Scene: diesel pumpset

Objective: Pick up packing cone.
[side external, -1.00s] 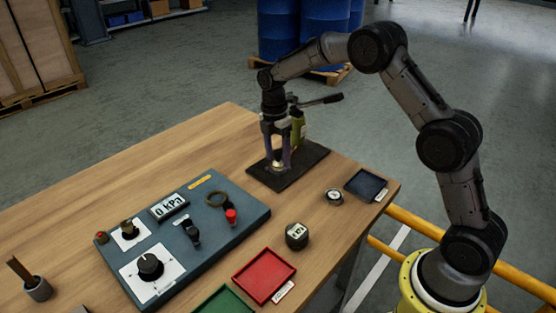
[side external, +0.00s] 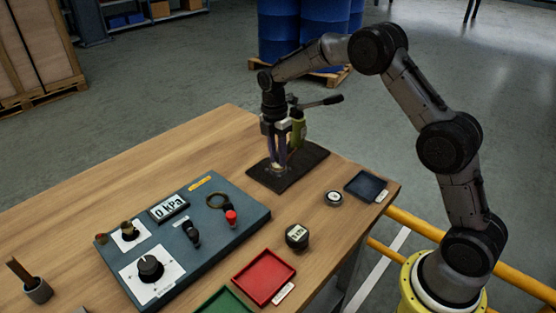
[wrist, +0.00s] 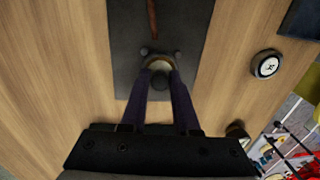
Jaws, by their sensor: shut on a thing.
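My gripper (side external: 278,168) is over the dark mat (side external: 312,170) at the back right of the table, pointing down. In the wrist view my gripper (wrist: 160,82) has its two long dark fingers closed on a small rounded piece with a pale brass-coloured rim, which I take to be the packing cone (wrist: 158,63). In the side view the cone is mostly hidden between the fingertips, low at the mat. I cannot tell whether it is clear of the surface beneath it.
A blue-grey panel (side external: 225,240) with a 0 kPa display and knobs lies at the front left. A red tray (side external: 263,276), a green tray (side external: 222,302) and a dark tray (side external: 366,186) are on the table. A small round gauge (side external: 334,198) and a dark round gauge (side external: 297,236) stand between them.

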